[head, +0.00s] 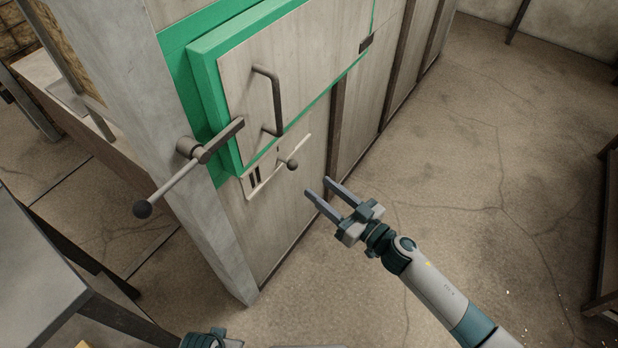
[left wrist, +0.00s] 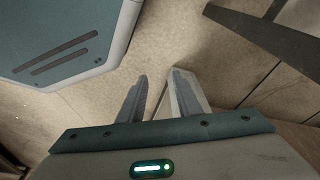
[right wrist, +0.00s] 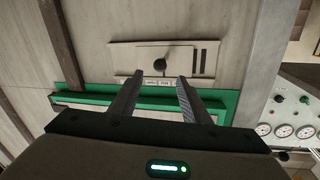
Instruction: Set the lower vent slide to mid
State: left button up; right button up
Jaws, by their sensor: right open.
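The lower vent slide is a pale plate with a dark round knob (head: 293,164), set in a frame (head: 254,193) low on the kiln-like cabinet's wall, below the green-edged door. Dark vent slots show at the left end of the frame in the head view. In the right wrist view the knob (right wrist: 160,65) lies just beyond and between my fingertips, with small labels along the frame's edge. My right gripper (head: 317,186) is open and empty, apart from the knob in the head view. My left gripper (left wrist: 158,76) is open and empty over the floor.
The door has a bar handle (head: 270,100), and a lever with a ball end (head: 142,209) sticks out at left. A gauge panel (right wrist: 290,120) shows in the right wrist view. A grey table (head: 35,265) stands at lower left.

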pick_arm(q)
jog(key=shift+w+d+r, duration=0.1)
jog(key=shift+w+r, duration=0.3)
jog(key=shift+r, duration=0.35)
pick_arm(e)
jog(key=shift+v, duration=2.85)
pick_arm(q)
jog(key=shift+s+f, duration=0.15)
